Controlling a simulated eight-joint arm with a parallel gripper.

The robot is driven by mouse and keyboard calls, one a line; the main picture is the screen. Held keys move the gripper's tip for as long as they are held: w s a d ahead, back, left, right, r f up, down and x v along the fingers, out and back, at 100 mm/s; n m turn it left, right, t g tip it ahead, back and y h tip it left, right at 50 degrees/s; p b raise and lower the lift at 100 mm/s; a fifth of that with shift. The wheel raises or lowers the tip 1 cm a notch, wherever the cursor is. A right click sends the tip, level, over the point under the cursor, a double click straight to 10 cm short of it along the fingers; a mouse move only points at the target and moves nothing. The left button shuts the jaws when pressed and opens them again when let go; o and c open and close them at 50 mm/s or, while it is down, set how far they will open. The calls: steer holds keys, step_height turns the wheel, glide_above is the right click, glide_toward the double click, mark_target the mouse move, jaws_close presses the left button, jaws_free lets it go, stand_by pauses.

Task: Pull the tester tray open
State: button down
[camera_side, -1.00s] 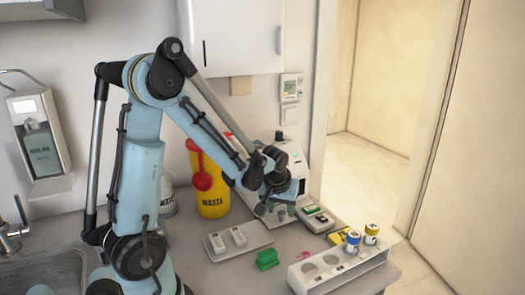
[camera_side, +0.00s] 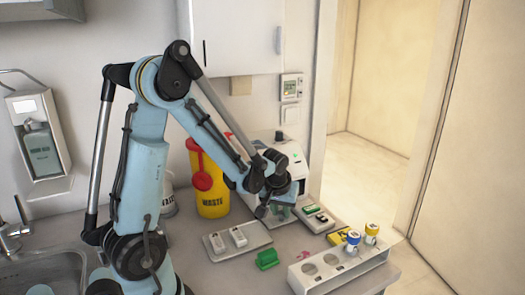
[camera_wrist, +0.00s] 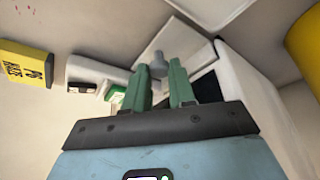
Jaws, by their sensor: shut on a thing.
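The tester (camera_side: 293,152) is a white machine at the back right of the counter, partly hidden by my arm in the side view. In the wrist view its white body (camera_wrist: 240,68) stands at the right, with a dark opening beside my fingers. The tester tray (camera_wrist: 190,40) looks like a pale flat panel standing out past that opening. My gripper (camera_wrist: 160,70) has green fingers shut on a small grey knob (camera_wrist: 158,60) at the tray. In the side view my gripper (camera_side: 276,211) is low in front of the tester; the knob is hidden there.
A white rack (camera_side: 335,267) with two capped vials stands front right. A yellow waste bin (camera_side: 211,190) stands behind.

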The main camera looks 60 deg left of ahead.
steer(key=d, duration=1)
steer(key=c, duration=0.9)
jaws_free()
steer(key=shift+c, duration=0.2)
steer(key=v, duration=1.2)
